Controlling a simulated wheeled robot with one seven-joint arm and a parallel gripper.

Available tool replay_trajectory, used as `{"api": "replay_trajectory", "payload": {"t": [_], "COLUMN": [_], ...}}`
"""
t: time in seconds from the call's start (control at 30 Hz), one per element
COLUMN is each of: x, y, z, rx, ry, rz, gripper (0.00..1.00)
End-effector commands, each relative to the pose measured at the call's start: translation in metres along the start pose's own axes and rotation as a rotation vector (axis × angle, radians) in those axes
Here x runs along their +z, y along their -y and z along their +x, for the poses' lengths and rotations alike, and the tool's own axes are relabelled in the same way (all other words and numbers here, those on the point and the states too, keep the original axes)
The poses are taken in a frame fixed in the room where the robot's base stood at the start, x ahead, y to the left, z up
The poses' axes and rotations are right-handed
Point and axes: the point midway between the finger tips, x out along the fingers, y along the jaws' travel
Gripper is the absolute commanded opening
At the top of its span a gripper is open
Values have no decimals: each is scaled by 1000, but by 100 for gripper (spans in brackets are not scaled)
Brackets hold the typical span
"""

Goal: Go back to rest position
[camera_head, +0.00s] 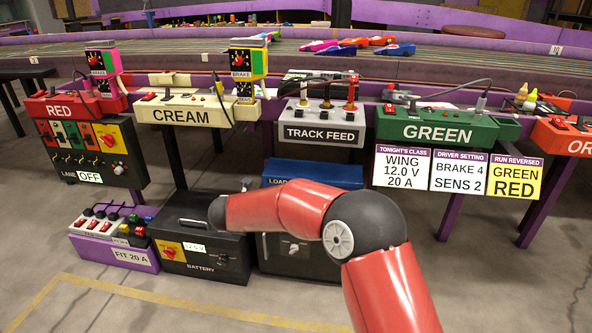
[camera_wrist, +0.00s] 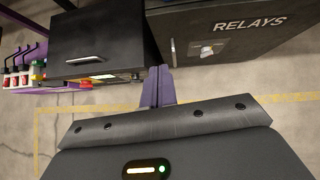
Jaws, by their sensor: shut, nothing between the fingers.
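My gripper (camera_wrist: 158,88) shows in the wrist view, its fingers together with nothing between them. It points at the gap between a black box with a silver handle (camera_wrist: 95,40) and a dark box marked RELAYS (camera_wrist: 250,45), with the floor beyond. In the head view my red arm reaches from the lower right toward the left, in front of the lower boxes. My gripper is not clearly visible there.
A black BATTERY box (camera_head: 205,268) and a purple FIT 20 A tray (camera_head: 115,253) stand low on the left. The RED (camera_head: 65,107), CREAM (camera_head: 180,116), TRACK FEED (camera_head: 322,133) and GREEN (camera_head: 435,131) stations line the track's front edge. Floor is clear at lower left.

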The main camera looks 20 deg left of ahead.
Motion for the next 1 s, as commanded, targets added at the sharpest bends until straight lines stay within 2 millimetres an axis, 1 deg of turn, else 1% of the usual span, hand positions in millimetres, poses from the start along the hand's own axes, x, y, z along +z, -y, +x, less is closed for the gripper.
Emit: {"api": "replay_trajectory", "payload": {"t": [0.07, 0.13, 0.17, 0.27, 0.3, 0.37, 0.4, 0.47, 0.5, 0.57, 0.6, 0.67, 0.7, 0.77, 0.8, 0.87, 0.9, 0.97, 1.0], "x": [3, 14, 22, 64, 84, 112, 127, 142, 148, 152, 150, 144, 136, 121, 107, 84, 66, 37, 16], "y": [1, 5, 9, 28, 39, 58, 71, 91, 105, 127, 142, 166, 182, 207, 225, 252, 269, 296, 314], "z": [-2, -8, -13, -42, -58, -89, -109, -139, -159, -188, -206, -233, -250, -274, -289, -311, -326, -347, -360], "rx": [2, 13, 21, 56, 69, 83, 85, 80, 73, 57, 44, 25, 14, 1, -3, 2, 12, 40, 68], "ry": [5, 31, 51, 156, 210, 296, 347, 409, 442, 476, 488, 492, 485, 457, 428, 372, 325, 244, 185], "rz": [-7, -40, -67, -229, -326, -503, -630, -822, -952, -1147, -1277, -1472, -1600, -1790, -1912, -2090, -2204, -2366, -2466], "gripper": [0, 0, 0, 0, 0, 0, 0, 0, 0, 0, 0, 0, 0, 0, 0, 0, 0, 0, 0]}}
